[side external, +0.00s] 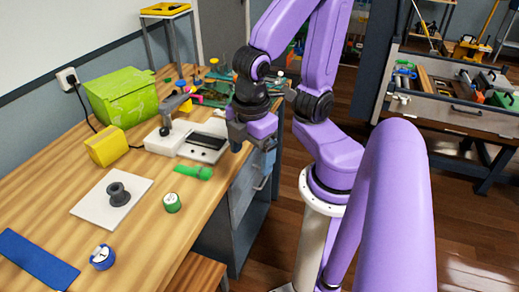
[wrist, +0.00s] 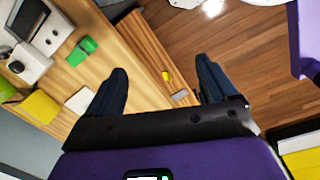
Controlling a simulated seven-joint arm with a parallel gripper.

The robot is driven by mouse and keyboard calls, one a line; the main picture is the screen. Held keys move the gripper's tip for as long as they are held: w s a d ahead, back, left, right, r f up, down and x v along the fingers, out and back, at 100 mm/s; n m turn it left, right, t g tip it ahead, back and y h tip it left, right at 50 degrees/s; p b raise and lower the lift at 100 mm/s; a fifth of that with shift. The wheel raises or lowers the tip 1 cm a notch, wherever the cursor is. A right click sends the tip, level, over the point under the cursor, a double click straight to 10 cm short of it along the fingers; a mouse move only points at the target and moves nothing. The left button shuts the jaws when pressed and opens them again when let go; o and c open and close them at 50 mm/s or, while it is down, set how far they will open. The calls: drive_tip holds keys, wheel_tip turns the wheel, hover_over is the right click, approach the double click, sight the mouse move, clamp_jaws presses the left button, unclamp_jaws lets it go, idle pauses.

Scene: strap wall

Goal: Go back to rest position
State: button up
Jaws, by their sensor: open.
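My purple arm is folded beside the right edge of the wooden workbench (side external: 140,235). My gripper (side external: 252,147) hangs by that edge, near a white device with a grey arm (side external: 190,138). In the wrist view my gripper (wrist: 163,68) has its two dark blue fingers wide apart with nothing between them. The bench edge and wooden floor (wrist: 225,50) show beyond the fingers.
On the bench are a green box (side external: 120,97), a yellow block (side external: 106,147), a grey spool (side external: 118,194) on a white plate, a green roll (side external: 172,202), a blue-and-white roll (side external: 102,257) and a blue mat (side external: 36,262). A cabinet with drawers (side external: 240,205) stands under it.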

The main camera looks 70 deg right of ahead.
drive_tip(key=shift+s+d+r+m+y, duration=0.1)
drive_tip(key=shift+s+r+m+y, duration=0.15)
drive_tip(key=shift+s, duration=0.25)
drive_tip(key=shift+s+d+r+m+y, duration=0.15)
drive_tip(key=shift+s+y, duration=0.1)
drive_tip(key=shift+s, duration=0.2)
